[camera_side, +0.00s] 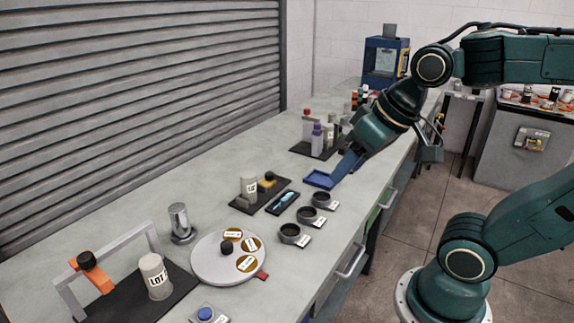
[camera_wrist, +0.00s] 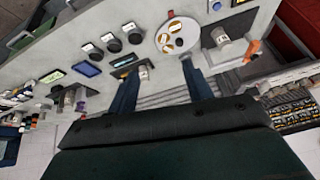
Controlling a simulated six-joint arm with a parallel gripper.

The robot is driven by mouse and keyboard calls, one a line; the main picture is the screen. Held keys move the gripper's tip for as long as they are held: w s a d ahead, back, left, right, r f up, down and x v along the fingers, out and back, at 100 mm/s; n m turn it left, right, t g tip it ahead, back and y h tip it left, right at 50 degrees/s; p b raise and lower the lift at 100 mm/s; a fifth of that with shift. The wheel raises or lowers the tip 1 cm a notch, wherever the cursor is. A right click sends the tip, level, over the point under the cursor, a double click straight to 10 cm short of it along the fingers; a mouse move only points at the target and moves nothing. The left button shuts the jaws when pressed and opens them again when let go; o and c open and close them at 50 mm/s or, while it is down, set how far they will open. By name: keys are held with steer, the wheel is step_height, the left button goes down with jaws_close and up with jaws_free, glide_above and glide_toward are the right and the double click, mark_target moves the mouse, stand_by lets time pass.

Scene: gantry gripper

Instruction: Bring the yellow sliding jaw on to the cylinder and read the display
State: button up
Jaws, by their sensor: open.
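The yellow sliding jaw (camera_side: 266,183) has a black knob and sits on a black base (camera_side: 243,206). A pale grey cylinder (camera_side: 249,190) with a white label stands upright beside the jaw. I cannot tell whether they touch. The labelled cylinder shows small in the wrist view (camera_wrist: 144,73), close to the left fingertip. A small dark panel with a light-blue face (camera_side: 286,199), perhaps the display, lies in front of the base; no reading is legible. My gripper (camera_wrist: 161,67) is open and empty. In the side view its blue fingers are right of the jaw, near a blue tray.
The blue tray (camera_side: 318,179) and several round dark cups (camera_side: 290,233) are near the bench's front edge. A round white plate (camera_side: 229,258), a metal post (camera_side: 180,222) and an orange clamp (camera_side: 92,266) with a labelled cylinder (camera_side: 155,277) stand left. Bottles (camera_side: 317,141) stand behind my gripper.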

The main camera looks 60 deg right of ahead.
steer(key=w+d+f+m+y, duration=0.1)
steer(key=w+d+f+m, duration=0.15)
steer(key=w+m, duration=0.75)
steer(key=m+t+y, duration=0.1)
steer(key=m+t, duration=0.7)
steer(key=m, duration=1.4)
glide_toward(271, 174)
steer(key=d+v, duration=0.1)
steer(key=v, duration=0.3)
steer(key=shift+r, duration=0.2)
steer(key=x, duration=1.3)
steer(key=shift+w+a+f, duration=0.2)
steer(key=shift+a+f, duration=0.1)
steer(key=shift+a, duration=0.1)
jaws_close()
